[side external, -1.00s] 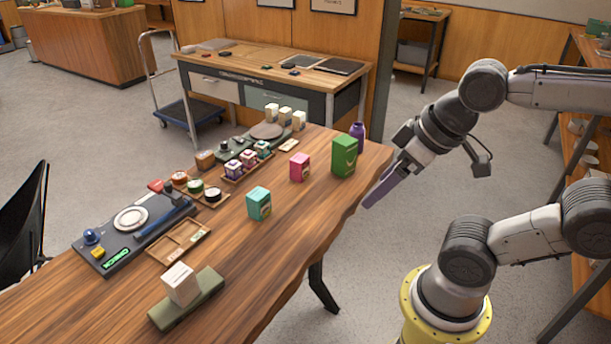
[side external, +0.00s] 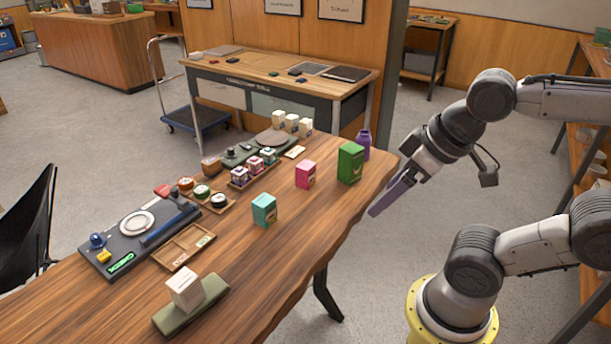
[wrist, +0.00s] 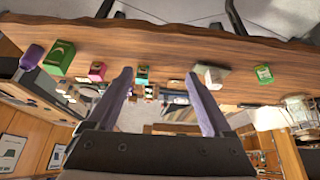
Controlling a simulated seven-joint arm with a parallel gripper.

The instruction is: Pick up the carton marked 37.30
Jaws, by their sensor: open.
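No price mark is legible in either view, so I cannot tell which carton is marked 37.30. A large green carton (side external: 350,163) stands at the table's right end. A pink carton (side external: 305,174) and a teal carton (side external: 264,210) stand apart to its left. A white carton (side external: 186,290) sits on an olive-green pad (side external: 212,298) at the front. My gripper (side external: 373,213) is open and empty just beyond the table's right edge, pointing down-left, touching no carton. Its two purple fingers are spread in the wrist view (wrist: 158,76).
A purple bottle (side external: 363,144) stands behind the green carton. Small jars and boxes on trays (side external: 245,180), an empty wooden tray (side external: 183,247) and a dark console (side external: 135,235) line the far side. Bare wood lies along the table's near edge.

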